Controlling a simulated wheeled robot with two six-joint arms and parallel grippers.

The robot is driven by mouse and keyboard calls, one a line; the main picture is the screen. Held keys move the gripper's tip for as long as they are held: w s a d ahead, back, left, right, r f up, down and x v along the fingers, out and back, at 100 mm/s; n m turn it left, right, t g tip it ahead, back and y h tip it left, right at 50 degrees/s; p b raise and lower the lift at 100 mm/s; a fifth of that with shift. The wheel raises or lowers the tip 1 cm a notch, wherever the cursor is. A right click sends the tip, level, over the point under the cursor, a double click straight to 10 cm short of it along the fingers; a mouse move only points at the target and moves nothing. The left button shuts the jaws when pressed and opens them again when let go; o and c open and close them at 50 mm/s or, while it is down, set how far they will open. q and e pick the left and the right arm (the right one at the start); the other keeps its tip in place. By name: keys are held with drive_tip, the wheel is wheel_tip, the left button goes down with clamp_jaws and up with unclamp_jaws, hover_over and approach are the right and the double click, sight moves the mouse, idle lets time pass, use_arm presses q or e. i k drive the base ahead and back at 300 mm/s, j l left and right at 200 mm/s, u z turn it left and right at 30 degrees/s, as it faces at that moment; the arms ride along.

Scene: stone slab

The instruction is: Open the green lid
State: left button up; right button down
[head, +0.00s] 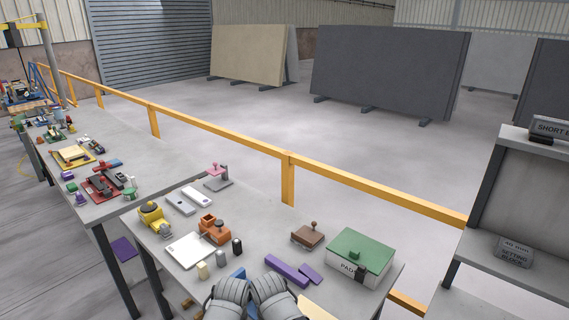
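A white box (347,275) marked "PAD" stands at the right end of the near bench. Its green lid (361,249) lies flat and closed on top, with a small knob or mark on it. A dark latch-like patch shows on the front face below the lid. Two grey ribbed parts, seemingly of my own arms, show at the bottom middle, to the left of the box and apart from it. I see no gripper fingers in the head view.
Purple blocks (287,271) lie left of the box, and a brown stamp-like block (308,236) stands behind them. An orange tool (214,230) and white tablets crowd the bench's left. A yellow rail (289,180) runs behind; a grey shelf (515,270) stands right.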

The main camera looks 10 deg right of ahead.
sight(361, 246)
drive_tip(key=j+z, duration=0.2)
drive_tip(key=z, duration=0.2)
drive_tip(key=i+j+z, duration=0.1)
drive_tip(key=j+z, duration=0.15)
drive_tip(key=z, duration=0.15)
drive_tip(key=i+j+z, duration=0.1)
drive_tip(key=z, duration=0.35)
drive_tip(key=i+j+z, duration=0.1)
drive_tip(key=j+z, duration=0.15)
drive_tip(key=z, duration=0.15)
